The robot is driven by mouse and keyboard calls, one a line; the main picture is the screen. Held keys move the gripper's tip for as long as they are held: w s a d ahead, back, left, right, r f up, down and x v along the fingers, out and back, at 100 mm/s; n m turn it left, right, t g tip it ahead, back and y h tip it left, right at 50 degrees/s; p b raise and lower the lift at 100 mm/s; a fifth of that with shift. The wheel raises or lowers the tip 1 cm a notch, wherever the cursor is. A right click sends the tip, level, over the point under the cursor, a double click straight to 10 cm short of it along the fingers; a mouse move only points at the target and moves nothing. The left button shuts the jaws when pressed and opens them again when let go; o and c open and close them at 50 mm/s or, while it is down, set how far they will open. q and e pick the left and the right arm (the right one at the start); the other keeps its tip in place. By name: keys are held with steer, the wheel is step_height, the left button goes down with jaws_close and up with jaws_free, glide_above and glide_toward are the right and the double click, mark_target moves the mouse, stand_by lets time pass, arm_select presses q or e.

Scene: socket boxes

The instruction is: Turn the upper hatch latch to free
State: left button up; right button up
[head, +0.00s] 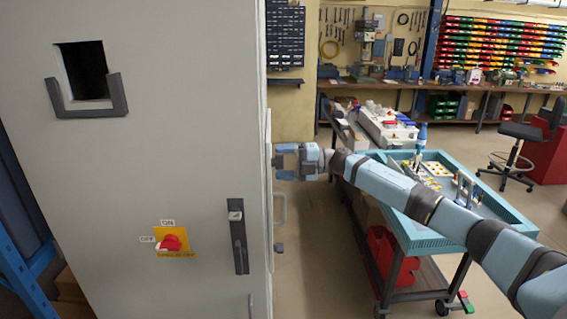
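A tall grey cabinet (150,180) fills the left of the head view. Its right side is seen almost edge-on, with a light hatch panel (269,185) there. A grey loop handle (281,208) stands out from that side, with a small dark lower latch (279,248) beneath it. My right gripper (280,161) points left at the upper part of the hatch, above the handle. Its two fingers are spread apart, one above the other. The upper latch lies at or behind the fingers, and I cannot tell whether they touch it. My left gripper is not in view.
The cabinet front has a red rotary switch (171,243) on a yellow plate, a dark lever handle (238,236) and a square opening with a dark bracket (88,108). A blue tool cart (428,243) stands under my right arm. A workbench and stool stand behind.

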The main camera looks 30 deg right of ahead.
steer(key=b+v, duration=0.4)
steer(key=v, duration=0.9)
steer(key=shift+d+b, duration=0.35)
steer(key=shift+d, duration=0.05)
steer(key=shift+s, duration=0.15)
